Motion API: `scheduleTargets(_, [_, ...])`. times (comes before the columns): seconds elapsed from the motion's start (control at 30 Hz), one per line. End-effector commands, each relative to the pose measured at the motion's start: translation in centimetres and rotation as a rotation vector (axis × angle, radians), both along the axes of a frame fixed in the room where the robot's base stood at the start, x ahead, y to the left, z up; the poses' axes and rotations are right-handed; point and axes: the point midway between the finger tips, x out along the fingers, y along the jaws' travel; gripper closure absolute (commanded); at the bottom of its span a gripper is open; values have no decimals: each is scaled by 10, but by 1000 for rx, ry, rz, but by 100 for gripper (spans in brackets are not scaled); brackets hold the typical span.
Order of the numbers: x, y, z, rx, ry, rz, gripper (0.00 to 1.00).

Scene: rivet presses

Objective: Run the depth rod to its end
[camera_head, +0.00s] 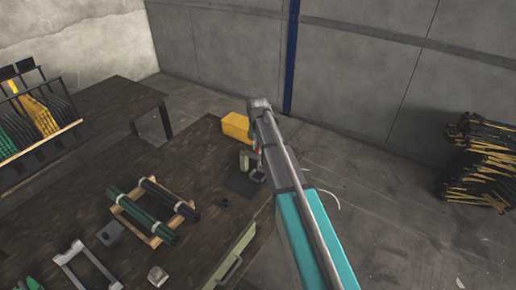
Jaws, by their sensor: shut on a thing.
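A rivet press (245,159) with a grey-green body stands on a dark base plate (242,185) near the right edge of the dark table. My gripper (257,177) is low beside the press, on its right side, and is shut on a small part there, taken to be the depth rod. The rod itself is too small and too covered by my gripper and arm to make out, so its position along its travel cannot be told.
A yellow box (236,127) stands just behind the press. Dark green rolls (143,215) lie on a wooden rack at left. A grey frame (86,266) and small blocks lie in front. A stacked pile (480,160) stands on the floor at right.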

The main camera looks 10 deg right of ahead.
Motion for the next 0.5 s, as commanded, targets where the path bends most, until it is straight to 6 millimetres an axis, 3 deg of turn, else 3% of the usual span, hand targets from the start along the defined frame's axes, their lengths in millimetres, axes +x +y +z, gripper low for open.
scheduleTargets(0.43, [1,1,7,2,-1,1,100])
scheduleTargets(0.47, [1,1,7,2,-2,1,67])
scheduleTargets(0.5, [1,1,7,2,-2,1,60])
